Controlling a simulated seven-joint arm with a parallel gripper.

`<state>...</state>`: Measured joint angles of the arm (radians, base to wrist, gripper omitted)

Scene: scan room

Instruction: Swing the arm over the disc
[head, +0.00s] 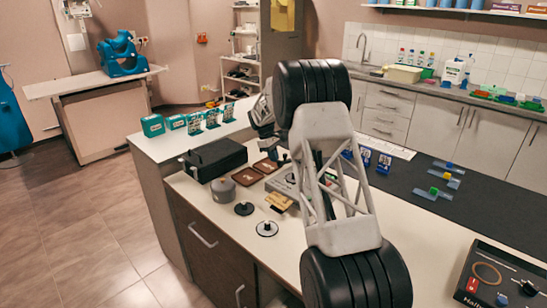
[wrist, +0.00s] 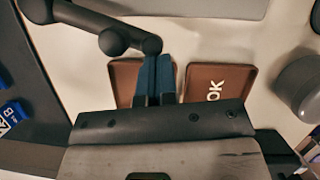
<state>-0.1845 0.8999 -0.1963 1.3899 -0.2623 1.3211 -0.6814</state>
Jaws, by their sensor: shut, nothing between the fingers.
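A dark swing arm (wrist: 80,20) with rounded joints crosses the top left of the wrist view. Its small round end (wrist: 152,45) lies right at my fingertips; I cannot tell whether they touch. My gripper (wrist: 157,58) points down with its blue fingers shut and nothing between them. In the head view a grey boxy device (head: 283,183) stands on the bench, partly behind my arm; a grey edge (wrist: 210,6) at the top of the wrist view may belong to it. I cannot make out a disc on it. Two dark round pieces, one (head: 244,208) and another (head: 266,229), lie nearer the bench edge.
Two brown trays, one plain (wrist: 126,75) and one marked OK (wrist: 215,88), lie beyond my fingers. A grey cylinder (head: 223,190), a black case (head: 213,158) and a gold block (head: 279,201) stand nearby. Blue holders (head: 383,163) sit by the dark mat (head: 480,205).

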